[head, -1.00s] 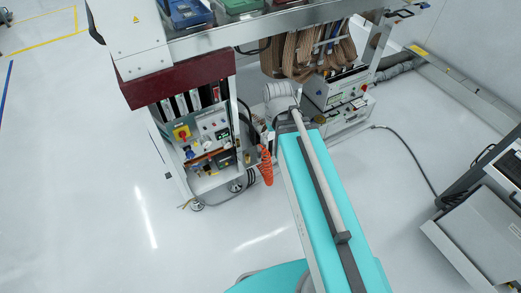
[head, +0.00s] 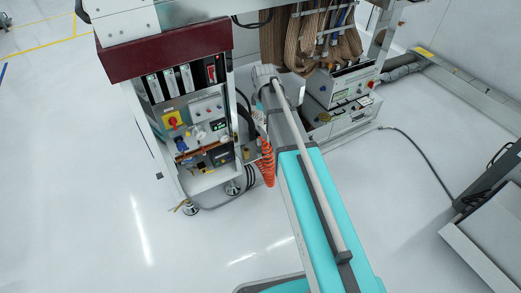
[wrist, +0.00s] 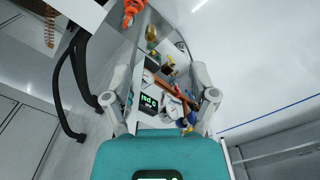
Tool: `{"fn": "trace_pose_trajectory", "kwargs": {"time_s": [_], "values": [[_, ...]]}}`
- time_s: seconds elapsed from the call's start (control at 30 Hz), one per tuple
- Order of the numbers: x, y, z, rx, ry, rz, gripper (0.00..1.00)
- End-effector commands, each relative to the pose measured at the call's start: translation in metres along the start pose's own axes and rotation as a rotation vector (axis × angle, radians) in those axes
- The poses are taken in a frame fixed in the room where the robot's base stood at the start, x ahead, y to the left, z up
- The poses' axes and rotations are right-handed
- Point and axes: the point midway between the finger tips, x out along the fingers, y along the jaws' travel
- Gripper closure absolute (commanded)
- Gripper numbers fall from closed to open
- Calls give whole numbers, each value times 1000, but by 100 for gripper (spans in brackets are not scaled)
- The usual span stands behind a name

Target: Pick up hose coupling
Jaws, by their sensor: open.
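My gripper (wrist: 159,75) is open in the wrist view, with one finger on each side and nothing held between them. Beyond the fingers is a shelf of the test unit with several small fittings. A small brass-coloured piece (wrist: 151,33), possibly the hose coupling, stands near the shelf's edge, above the gap between the fingertips in the picture. It seems to show in the head view (head: 246,154) too, very small. I cannot be sure which fitting is the coupling. An orange-brown bar (wrist: 172,90) lies across the shelf between the fingers. In the head view my arm hides the gripper.
The test cabinet (head: 165,62) has a dark red top edge and stands on castors. An orange coiled hose (head: 266,165) hangs beside its shelf, close to my arm. Black cables (wrist: 72,75) run at the left in the wrist view. Grey instruments (head: 345,88) stand behind. The floor left is clear.

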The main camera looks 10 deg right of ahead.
Motion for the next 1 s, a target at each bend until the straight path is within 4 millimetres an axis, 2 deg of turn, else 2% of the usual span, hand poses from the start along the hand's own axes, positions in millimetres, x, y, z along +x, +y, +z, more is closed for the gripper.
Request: {"fn": "trace_pose_trajectory", "kwargs": {"time_s": [0.03,0.1,0.4,0.6,1.0], "values": [[21,15,-7,-53,0,0,25],[34,28,-12,-132,0,0,25],[75,70,-31,-405,0,0,25],[83,79,-35,-481,0,0,25],[82,80,-35,-488,0,0,25]]}}
